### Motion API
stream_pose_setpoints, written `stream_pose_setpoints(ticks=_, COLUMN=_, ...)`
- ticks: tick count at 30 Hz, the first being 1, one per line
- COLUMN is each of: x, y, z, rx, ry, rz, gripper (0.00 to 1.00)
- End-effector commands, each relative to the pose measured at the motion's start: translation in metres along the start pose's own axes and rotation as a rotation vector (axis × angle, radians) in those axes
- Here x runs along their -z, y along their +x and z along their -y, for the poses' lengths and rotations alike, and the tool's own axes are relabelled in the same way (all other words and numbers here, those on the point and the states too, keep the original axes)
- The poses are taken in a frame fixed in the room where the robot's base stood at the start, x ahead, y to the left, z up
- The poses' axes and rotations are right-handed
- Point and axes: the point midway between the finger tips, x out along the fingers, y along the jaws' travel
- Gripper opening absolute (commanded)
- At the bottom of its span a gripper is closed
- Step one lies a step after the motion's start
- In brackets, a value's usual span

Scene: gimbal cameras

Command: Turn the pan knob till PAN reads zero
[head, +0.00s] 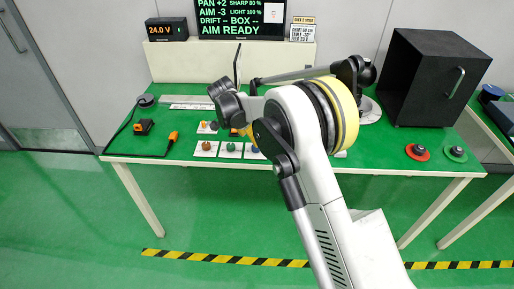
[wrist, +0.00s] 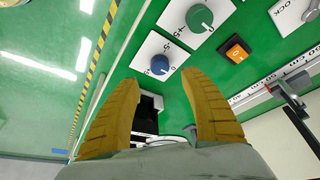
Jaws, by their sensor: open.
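The display (head: 242,20) reads PAN +2, AIM -3 and AIM READY. White plates with knobs lie on the green table: a brown-orange knob (head: 206,146), a green knob (head: 231,147) and a blue knob (head: 254,149), partly hidden by my arm. I cannot read which one is the pan knob. In the wrist view the blue knob (wrist: 160,65) shows just beyond the fingertips of my gripper (wrist: 159,79), roughly centred between them. The green knob (wrist: 200,17) is farther up and right. My gripper is open and empty; its fingers are not visibly touching the knob.
An orange switch (wrist: 237,50) and a LOCK plate (wrist: 295,12) are near the knobs. A black box (head: 432,75), red button (head: 417,152) and green button (head: 455,153) occupy the table's right.

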Motion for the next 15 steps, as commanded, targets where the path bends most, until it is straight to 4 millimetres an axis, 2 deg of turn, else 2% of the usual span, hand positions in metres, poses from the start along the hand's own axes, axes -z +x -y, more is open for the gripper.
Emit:
stream_pose_setpoints(ticks=1, x=-0.001, y=0.015, z=0.0, rx=0.0, ry=0.001, rz=0.0, gripper=0.53)
stream_pose_setpoints(ticks=6, x=-0.001, y=0.048, z=0.0, rx=0.001, ry=0.001, rz=0.0, gripper=0.53)
stream_pose_setpoints(ticks=10, x=0.0, y=0.065, z=0.0, rx=0.001, ry=0.001, rz=0.0, gripper=0.53)
stream_pose_setpoints(ticks=15, x=0.0, y=0.074, z=0.0, rx=0.001, ry=0.0, rz=0.0, gripper=0.53)
